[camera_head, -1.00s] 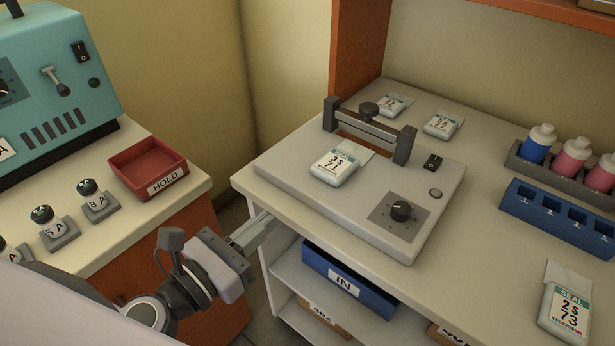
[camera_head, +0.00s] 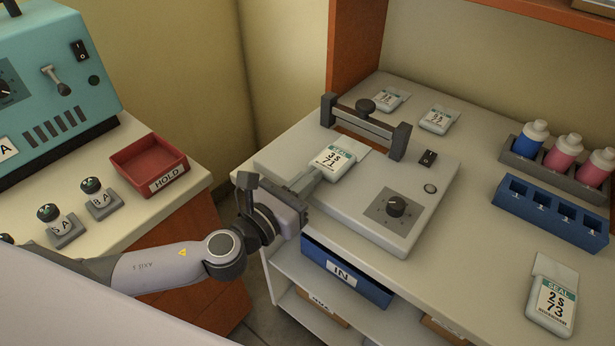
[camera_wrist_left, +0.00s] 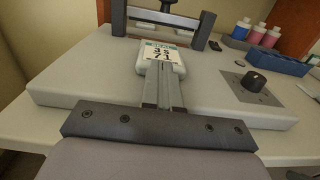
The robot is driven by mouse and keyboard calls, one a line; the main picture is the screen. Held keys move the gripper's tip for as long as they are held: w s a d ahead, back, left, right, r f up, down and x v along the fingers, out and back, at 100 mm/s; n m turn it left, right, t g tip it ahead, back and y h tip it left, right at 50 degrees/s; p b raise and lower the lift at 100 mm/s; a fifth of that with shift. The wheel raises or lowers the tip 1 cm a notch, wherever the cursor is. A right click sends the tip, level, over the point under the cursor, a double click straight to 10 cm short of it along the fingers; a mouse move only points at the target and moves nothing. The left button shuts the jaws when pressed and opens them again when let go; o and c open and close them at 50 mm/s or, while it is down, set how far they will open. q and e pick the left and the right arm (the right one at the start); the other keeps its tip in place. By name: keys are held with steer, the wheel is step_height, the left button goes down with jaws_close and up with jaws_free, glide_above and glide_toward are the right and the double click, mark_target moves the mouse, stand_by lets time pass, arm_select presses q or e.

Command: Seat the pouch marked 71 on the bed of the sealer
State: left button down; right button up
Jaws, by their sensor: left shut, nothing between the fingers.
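The pouch marked 71 (camera_head: 333,157) lies flat on the bed of the sealer (camera_head: 290,161), its far end close to the raised sealing bar (camera_head: 366,124). My left gripper (camera_head: 312,177) comes in from the left over the sealer's front edge. Its fingers are together, with their tips at the near edge of the pouch. In the left wrist view the closed fingers (camera_wrist_left: 161,82) point at the pouch (camera_wrist_left: 160,56) and meet or slightly overlap its near edge; I cannot tell whether they touch. My right gripper is out of view.
Two other pouches (camera_head: 390,98) (camera_head: 438,119) lie behind the sealer, and a pouch marked 73 (camera_head: 552,300) lies at the front right. A bottle rack (camera_head: 550,157) and a blue rack (camera_head: 550,213) stand right. A red HOLD tray (camera_head: 148,165) is left. A blue IN bin (camera_head: 346,270) sits below.

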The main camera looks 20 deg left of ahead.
mark_target(340, 155)
arm_select(q)
steer(key=shift+p+x, duration=0.3)
steer(key=shift+x, duration=1.1)
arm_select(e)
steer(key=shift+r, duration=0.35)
